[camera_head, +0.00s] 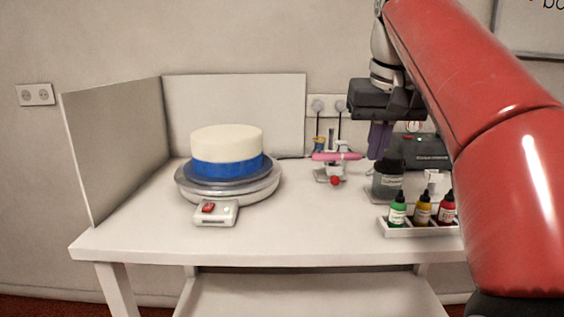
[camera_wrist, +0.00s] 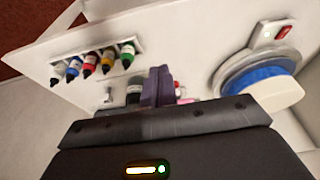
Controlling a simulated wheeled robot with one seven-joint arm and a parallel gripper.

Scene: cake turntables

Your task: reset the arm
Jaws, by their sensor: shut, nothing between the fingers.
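My gripper (camera_head: 379,140) hangs from the red arm on the right side of the head view, above the back right of the table. It points down with its purple fingers shut and nothing between them. The shut fingers also show in the wrist view (camera_wrist: 157,86). In the head view the fingers are just above and behind a dark jar (camera_head: 388,182); I cannot tell whether they touch it. The lower right of the table is hidden behind my arm.
A white cake with a blue band (camera_head: 227,150) stands on a turntable (camera_head: 262,190) at the left, with a switch box (camera_head: 216,213) in front. A bottle rack (camera_head: 408,232) stands front right. A pink tool (camera_head: 336,156) lies on a stand mid-back. The table's (camera_head: 300,235) front middle is clear.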

